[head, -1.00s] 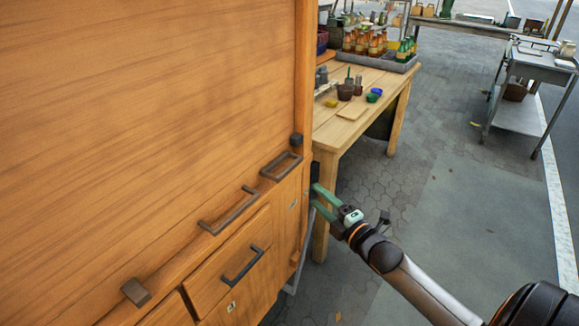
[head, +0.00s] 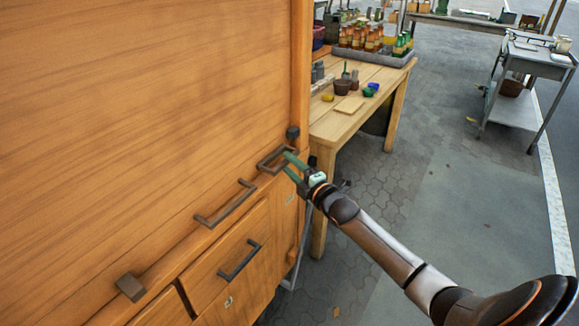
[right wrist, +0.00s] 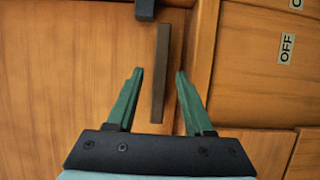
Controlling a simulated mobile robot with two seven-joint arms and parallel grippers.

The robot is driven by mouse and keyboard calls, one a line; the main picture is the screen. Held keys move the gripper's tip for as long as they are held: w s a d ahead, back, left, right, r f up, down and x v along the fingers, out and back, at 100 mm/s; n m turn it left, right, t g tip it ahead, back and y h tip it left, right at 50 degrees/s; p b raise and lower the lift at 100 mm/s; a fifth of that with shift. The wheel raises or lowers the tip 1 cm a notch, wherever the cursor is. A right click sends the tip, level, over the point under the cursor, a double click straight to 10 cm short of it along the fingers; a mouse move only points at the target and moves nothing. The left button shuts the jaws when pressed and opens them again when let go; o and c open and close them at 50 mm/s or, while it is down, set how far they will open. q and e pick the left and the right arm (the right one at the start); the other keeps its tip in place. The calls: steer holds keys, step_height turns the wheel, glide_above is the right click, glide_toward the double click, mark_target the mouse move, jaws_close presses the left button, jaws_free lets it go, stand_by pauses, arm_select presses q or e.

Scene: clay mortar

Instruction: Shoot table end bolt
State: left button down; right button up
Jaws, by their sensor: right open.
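A large orange-brown wooden cabinet front (head: 150,110) fills the left of the head view. Near its right end is a dark frame-shaped handle (head: 266,162) with a small dark block (head: 292,132) just above; I cannot tell which part is the bolt. My right gripper (head: 288,164) is open at this handle, its green fingers reaching toward the cabinet. In the right wrist view the open fingers (right wrist: 158,85) stand on either side of a dark bar (right wrist: 161,75), with a gap on both sides. A dark block (right wrist: 145,9) sits beyond the bar. My left gripper is not seen.
Another dark handle (head: 226,205) and a square dark block (head: 130,287) lie along the cabinet ledge. A drawer with a handle (head: 240,260) is below. A wooden table (head: 335,124) with pots and bottles stands behind. An OFF label (right wrist: 286,47) shows.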

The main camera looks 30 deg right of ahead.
steer(key=shift+w, duration=0.35)
jaws_close()
stand_by(0.3)
stand_by(1.0)
